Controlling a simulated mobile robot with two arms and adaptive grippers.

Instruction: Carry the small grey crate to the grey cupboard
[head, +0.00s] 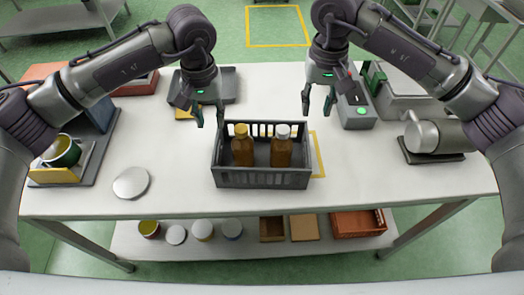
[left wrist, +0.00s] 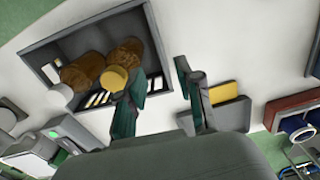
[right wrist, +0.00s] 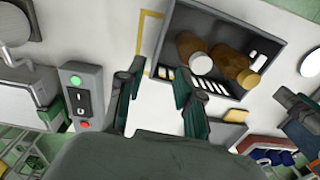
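The small grey crate (head: 262,179) stands on the white table in the head view, with slotted walls. Inside are two brown bottles, one with a yellow cap (head: 241,130) and one with a white cap (head: 283,132). The crate also shows in the left wrist view (left wrist: 85,38) and right wrist view (right wrist: 222,22). My left gripper (head: 209,117) is open and empty at the crate's back left corner. My right gripper (head: 317,106) is open and empty behind its back right corner. Whether any finger touches the crate, I cannot tell. I see no grey cupboard.
A dark tray (head: 229,84) lies behind the crate. A white disc (head: 131,183) and a green can (head: 62,151) are at left. The table's front middle is clear.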

